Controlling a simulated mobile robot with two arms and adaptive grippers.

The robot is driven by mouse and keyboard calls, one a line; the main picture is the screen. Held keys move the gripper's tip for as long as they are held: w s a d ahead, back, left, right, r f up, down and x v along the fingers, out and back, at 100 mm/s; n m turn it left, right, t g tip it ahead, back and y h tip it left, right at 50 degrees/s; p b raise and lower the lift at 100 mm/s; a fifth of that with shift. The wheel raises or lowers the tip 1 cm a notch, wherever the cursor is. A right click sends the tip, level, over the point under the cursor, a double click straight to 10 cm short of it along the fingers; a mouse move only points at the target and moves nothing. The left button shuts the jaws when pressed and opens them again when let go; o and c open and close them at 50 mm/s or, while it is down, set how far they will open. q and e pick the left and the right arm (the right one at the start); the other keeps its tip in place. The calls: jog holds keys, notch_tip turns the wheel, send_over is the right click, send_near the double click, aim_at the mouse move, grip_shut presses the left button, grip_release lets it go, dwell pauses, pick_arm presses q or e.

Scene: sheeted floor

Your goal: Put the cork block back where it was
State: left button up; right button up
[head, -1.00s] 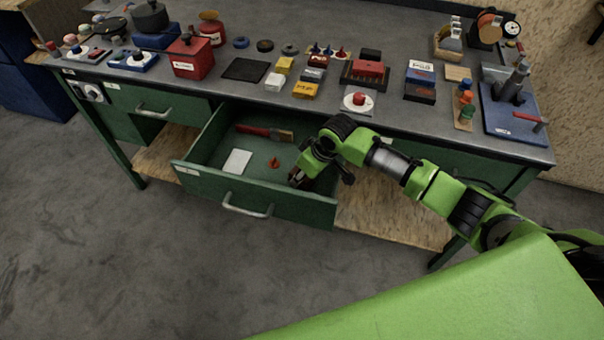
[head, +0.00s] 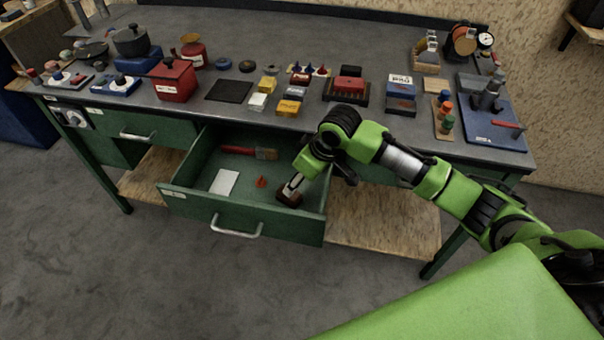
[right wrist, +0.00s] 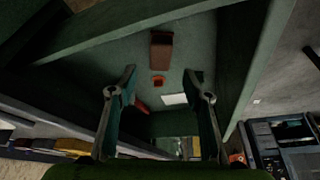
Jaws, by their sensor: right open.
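My left gripper is not in view.
The drawer also holds a white card (head: 224,182), a small orange-red piece (head: 261,182) and a red-handled brush (head: 240,151). The bench top (head: 300,40) above is crowded with a red box (head: 173,82), a black mat (head: 229,91) and several small items.

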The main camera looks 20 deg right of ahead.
jog(key=shift+v, duration=1.55)
